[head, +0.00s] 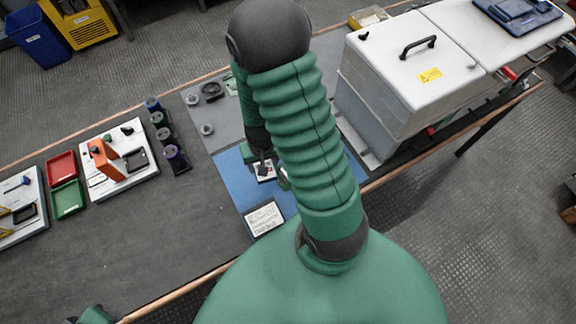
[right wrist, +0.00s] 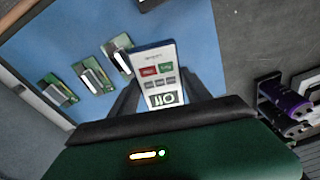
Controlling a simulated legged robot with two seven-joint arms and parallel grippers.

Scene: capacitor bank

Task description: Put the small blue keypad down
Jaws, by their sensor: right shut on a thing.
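The small blue keypad (right wrist: 155,70) has a blue edge and a pale face with red and green keys. In the right wrist view it sits between the dark fingers of my right gripper (right wrist: 158,90), which is shut on it. In the head view my right gripper (head: 265,165) is low over the blue mat (head: 235,186), with my arm hiding much of it. The mat also shows in the right wrist view (right wrist: 195,40). I cannot tell whether the keypad touches the mat.
A printed white card (head: 264,218) lies at the mat's near edge. Small green boards (right wrist: 90,77) lie beside the keypad. Dark cylinders, one purple-topped (head: 176,155), stand left of the mat. A large white-lidded box (head: 400,75) stands at the right.

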